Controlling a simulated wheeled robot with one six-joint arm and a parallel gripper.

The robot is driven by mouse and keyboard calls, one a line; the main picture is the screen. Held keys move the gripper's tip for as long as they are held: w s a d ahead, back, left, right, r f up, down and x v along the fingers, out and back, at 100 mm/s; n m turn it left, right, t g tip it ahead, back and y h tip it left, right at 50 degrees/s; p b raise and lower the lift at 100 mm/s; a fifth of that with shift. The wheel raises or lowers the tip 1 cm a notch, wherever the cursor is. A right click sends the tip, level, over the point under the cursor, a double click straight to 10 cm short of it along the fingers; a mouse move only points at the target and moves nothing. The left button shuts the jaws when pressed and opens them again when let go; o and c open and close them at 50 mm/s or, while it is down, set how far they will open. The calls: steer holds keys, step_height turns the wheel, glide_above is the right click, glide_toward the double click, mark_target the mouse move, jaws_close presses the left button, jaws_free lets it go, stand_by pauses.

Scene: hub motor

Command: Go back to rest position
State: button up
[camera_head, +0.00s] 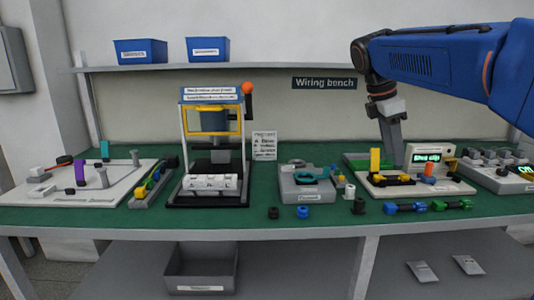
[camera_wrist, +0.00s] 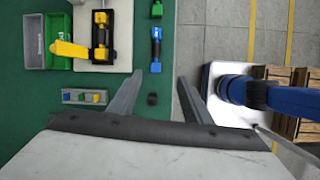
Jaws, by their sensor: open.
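My gripper (camera_head: 394,148) hangs from the blue arm above the right half of the wiring bench (camera_head: 330,222), fingers pointing down. In the wrist view my gripper (camera_wrist: 157,90) has its two fingers spread wide, with nothing held between them. A small dark round piece (camera_wrist: 152,99) lies on the green top, seen between the fingers and apart from them. In the head view the fingers overlap the back of a pale fixture board (camera_head: 375,188) with a yellow upright part (camera_head: 375,160). I cannot tell their exact height above it.
A press (camera_head: 213,140) stands left of centre. A grey fixture (camera_head: 306,190) sits mid-bench. Blue (camera_head: 405,208) and green (camera_head: 452,205) parts lie near the front edge. A small display (camera_head: 430,157) stands behind the board. A shelf with blue bins (camera_head: 140,51) runs above.

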steer(key=s+a+f+m+t+y, duration=0.2)
steer(key=s+f+m, duration=0.6)
steer(key=s+f, duration=0.4)
steer(key=s+a+f+m+t+y, duration=0.2)
steer(key=s+f+m, duration=0.7)
steer(key=s+f, duration=0.4)
steer(key=shift+s, duration=1.1)
steer(key=shift+c, duration=0.7)
